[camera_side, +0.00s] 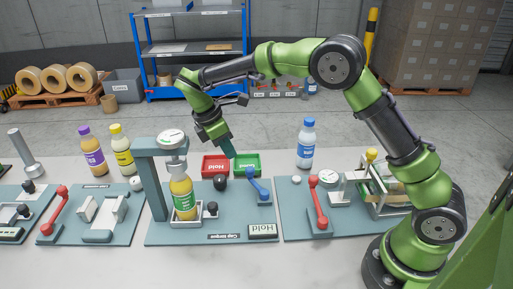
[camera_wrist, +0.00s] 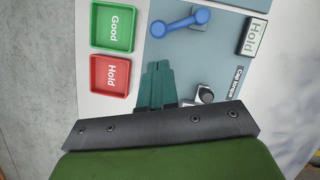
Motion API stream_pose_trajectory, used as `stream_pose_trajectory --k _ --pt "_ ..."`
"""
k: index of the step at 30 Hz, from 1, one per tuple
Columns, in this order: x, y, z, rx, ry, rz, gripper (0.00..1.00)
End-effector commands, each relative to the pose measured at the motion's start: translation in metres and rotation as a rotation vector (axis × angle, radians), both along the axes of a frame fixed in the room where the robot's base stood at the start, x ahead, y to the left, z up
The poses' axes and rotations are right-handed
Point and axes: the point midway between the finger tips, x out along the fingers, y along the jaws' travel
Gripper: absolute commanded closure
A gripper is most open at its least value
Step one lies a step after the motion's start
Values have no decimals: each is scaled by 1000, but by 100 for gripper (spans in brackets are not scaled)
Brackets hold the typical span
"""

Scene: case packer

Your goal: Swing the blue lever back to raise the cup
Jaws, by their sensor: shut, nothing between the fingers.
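The blue lever (camera_side: 258,187) is on the right part of the cap torque station's plate (camera_side: 170,236) and leans up to the left. In the wrist view the blue lever (camera_wrist: 180,23) lies near the top edge, beyond my fingertips. A grey cup (camera_side: 177,166) hangs under the dial head and sits over the top of a green-labelled bottle (camera_side: 184,198) of orange drink. My gripper (camera_side: 231,155) is shut and empty, up and left of the lever and apart from it. Its closed fingers (camera_wrist: 158,66) show in the wrist view.
A red Hold tray (camera_side: 216,158) and a green Good tray (camera_side: 247,154) stand behind the plate, close to my gripper. A black knob (camera_side: 220,182) stands between bottle and lever. A red lever (camera_side: 318,203) and a blue-labelled bottle (camera_side: 306,148) are to the right.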

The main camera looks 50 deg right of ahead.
Motion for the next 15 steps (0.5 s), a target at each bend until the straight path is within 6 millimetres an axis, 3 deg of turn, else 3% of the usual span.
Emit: stream_pose_trajectory --k 6,15 --pt "-7 -13 -38 0 2 -1 100" --pt "-10 -20 -61 1 0 0 100"
